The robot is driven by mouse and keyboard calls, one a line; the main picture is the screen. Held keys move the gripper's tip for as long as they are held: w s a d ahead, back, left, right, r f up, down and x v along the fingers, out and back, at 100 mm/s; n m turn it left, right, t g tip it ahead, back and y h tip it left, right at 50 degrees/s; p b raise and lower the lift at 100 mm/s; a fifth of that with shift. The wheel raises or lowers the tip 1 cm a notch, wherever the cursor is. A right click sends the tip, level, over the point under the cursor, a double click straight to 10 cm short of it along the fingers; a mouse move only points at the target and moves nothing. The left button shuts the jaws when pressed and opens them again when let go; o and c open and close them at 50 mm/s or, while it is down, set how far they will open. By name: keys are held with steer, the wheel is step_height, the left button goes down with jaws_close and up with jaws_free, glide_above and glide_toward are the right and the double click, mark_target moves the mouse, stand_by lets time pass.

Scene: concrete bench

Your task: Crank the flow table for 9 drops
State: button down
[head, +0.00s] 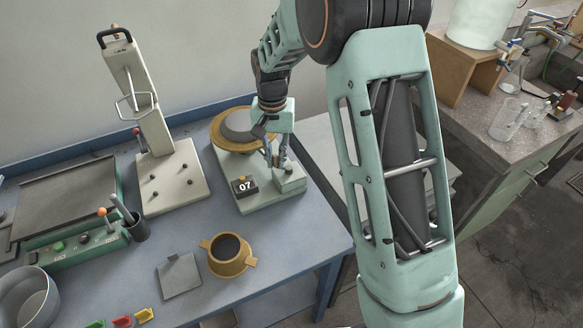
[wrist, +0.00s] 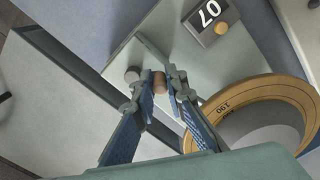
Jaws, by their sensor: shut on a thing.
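The flow table stands on the blue bench, with a pale green base (head: 273,191) and a round brass-rimmed top (head: 226,146). A grey mass (head: 243,125) lies on the top. The counter (head: 244,186) on the base reads 07; it also shows in the wrist view (wrist: 211,16), upside down. My gripper (head: 273,155) is over the base beside the round top. In the wrist view my gripper (wrist: 157,88) is shut on the brown crank knob (wrist: 159,82), which sits between its fingertips. The crank's arm is mostly hidden. The brass rim (wrist: 236,92) is close to the right finger.
A brass mould (head: 229,257) and a grey plate (head: 180,276) lie in front. A tall beige press (head: 150,130) stands left, beside a green machine (head: 80,247). A steel bowl (head: 28,300) is front left. Glassware (head: 508,118) stands on the right-hand bench.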

steer(key=shift+w+d+f, duration=0.25)
steer(key=shift+w+d, duration=0.1)
steer(key=shift+w, duration=0.25)
steer(key=shift+w+d+f, duration=0.1)
steer(key=shift+w+d, duration=0.3)
steer(key=shift+d, duration=0.3)
steer(key=shift+w+d+f, duration=0.1)
steer(key=shift+w+d, duration=0.1)
steer(key=shift+d, duration=0.4)
